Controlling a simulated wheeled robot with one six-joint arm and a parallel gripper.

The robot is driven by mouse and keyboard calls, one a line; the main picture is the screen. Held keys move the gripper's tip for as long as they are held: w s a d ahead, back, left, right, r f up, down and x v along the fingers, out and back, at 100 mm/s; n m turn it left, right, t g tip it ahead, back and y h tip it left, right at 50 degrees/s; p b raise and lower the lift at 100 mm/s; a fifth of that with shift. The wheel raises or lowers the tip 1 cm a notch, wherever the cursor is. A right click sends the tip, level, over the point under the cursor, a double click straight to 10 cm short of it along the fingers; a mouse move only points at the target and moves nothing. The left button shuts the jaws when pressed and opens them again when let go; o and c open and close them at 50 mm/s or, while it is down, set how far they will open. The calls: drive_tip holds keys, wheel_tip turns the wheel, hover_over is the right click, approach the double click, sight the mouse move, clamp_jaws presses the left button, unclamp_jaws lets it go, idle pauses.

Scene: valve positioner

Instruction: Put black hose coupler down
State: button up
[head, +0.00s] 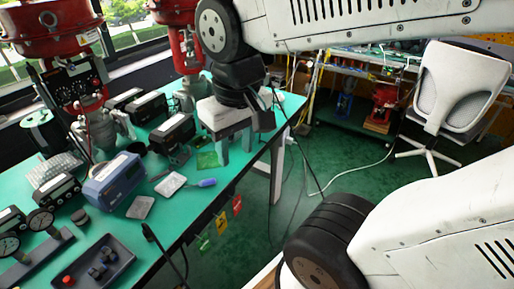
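My gripper (235,147) points down over the right edge of the green table (225,180). Its two grey fingers stand apart, and I see nothing held between them. The view of the fingertips is small. I cannot pick out the black hose coupler for certain. A small dark round piece (80,216) lies on the table at the left, but I cannot tell whether it is the coupler.
A blue-grey instrument (115,180), black boxes (172,131), gauges (40,219) and a dark tray (95,262) crowd the table. A blue-handled tool (207,183) lies near its front edge. Red valve actuators (50,25) stand behind. A chair (455,88) stands right.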

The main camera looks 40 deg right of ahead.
drive_tip(key=s, duration=0.1)
drive_tip(key=s+d, duration=0.1)
drive_tip(key=s, duration=0.2)
drive_tip(key=shift+d+r, duration=0.25)
drive_tip(key=shift+d, duration=0.1)
